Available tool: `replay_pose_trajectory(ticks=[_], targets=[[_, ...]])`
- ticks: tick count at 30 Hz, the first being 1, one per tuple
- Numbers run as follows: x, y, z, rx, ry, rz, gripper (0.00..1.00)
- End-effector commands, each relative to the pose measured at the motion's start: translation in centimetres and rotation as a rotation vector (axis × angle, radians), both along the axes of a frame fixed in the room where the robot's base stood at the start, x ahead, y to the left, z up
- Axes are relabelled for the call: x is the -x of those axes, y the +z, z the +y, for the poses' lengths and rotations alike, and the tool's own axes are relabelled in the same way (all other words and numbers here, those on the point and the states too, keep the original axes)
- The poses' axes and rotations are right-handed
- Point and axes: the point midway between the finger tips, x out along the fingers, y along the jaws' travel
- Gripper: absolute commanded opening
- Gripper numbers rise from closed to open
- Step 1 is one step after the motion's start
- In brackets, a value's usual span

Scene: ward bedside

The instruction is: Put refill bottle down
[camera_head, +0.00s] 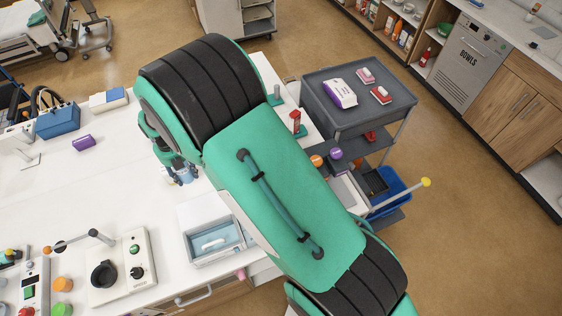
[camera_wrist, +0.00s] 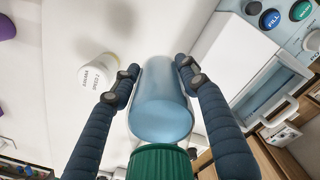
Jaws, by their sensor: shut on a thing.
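The refill bottle (camera_wrist: 162,108) has a clear blue body and a green cap (camera_wrist: 158,163), with the cap nearest the wrist camera. My gripper (camera_wrist: 157,72) is shut on its body, one dark finger on each side. The bottle is over the white worktop (camera_wrist: 62,50); I cannot tell whether its base touches. In the head view, my arm covers much of the scene and I cannot make out the bottle clearly.
A white labelled container (camera_wrist: 97,72) stands just left of the bottle. A white unit with a blue FILL button (camera_wrist: 270,19) is at the upper right. In the head view, a grey cart (camera_head: 350,118) carries several packs; bare worktop (camera_head: 105,185) lies to the left.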

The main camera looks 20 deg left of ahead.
Motion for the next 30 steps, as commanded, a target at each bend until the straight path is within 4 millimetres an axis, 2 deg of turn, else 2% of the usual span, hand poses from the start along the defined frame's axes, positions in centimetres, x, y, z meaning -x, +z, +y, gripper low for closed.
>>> replay_pose_trajectory(ticks=[1,9,13,14,23,30], targets=[[-0.1,1.2,0.2,-0.005,0.0,-0.002,0.05],[-0.1,6.5,0.1,-0.004,0.0,-0.003,0.05],[0.0,8.8,0.1,-0.004,0.0,-0.002,0.05],[-0.4,8.8,-0.2,-0.001,-0.006,-0.001,0.05],[-6.6,8.6,-4.1,-0.002,-0.09,-0.001,0.05],[-13.2,8.7,-9.5,-0.001,-0.19,-0.001,0.05]])
